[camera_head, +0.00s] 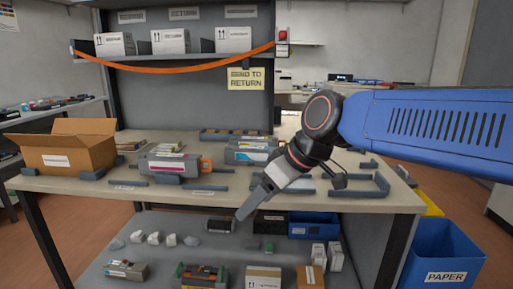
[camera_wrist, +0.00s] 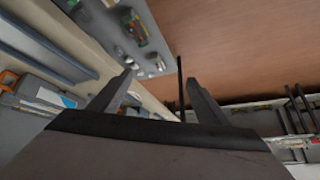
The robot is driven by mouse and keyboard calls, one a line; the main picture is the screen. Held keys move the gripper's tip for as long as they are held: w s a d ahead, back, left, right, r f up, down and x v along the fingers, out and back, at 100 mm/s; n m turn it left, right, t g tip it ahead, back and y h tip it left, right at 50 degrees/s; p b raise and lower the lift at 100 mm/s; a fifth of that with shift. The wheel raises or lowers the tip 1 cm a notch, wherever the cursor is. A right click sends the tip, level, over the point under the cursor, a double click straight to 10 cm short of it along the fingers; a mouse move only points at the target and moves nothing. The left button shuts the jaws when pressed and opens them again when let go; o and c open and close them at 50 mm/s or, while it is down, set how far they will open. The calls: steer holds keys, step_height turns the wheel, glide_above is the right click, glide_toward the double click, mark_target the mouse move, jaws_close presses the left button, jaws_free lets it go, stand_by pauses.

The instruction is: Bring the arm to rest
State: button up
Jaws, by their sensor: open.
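My gripper (camera_head: 243,212) hangs over the front of the workbench, pointing down and to the left, with my blue arm reaching in from the right. In the wrist view its two fingers (camera_wrist: 160,85) are spread apart with nothing between them. The workbench top (camera_head: 225,205) lies beside and below the gripper. A grey toner cartridge (camera_head: 168,164) with an orange end sits on the bench left of the gripper. A second grey cartridge (camera_head: 250,150) with a blue label lies behind the gripper, partly hidden by my arm.
An open cardboard box (camera_head: 65,158) stands at the bench's left end. The lower shelf (camera_head: 180,262) holds cartridges, small boxes and crumpled pieces. A blue PAPER bin (camera_head: 440,255) stands on the floor at right. An orange strap (camera_head: 180,68) hangs across the upper shelf.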

steer(key=s+d+f+m+h, duration=0.2)
steer(key=s+d+f+m, duration=0.1)
steer(key=d, duration=0.6)
steer(key=s+d+f+m+h, duration=0.2)
steer(key=s+d+f+m, duration=0.2)
steer(key=d, duration=0.6)
steer(key=s+d+f+m+t+h, duration=0.1)
steer(key=s+d+f+m+h, duration=0.1)
steer(key=s+d+f, duration=0.5)
step_height(320, 180, down, 2)
steer(key=shift+d+m, duration=0.9)
steer(key=shift+d, duration=0.3)
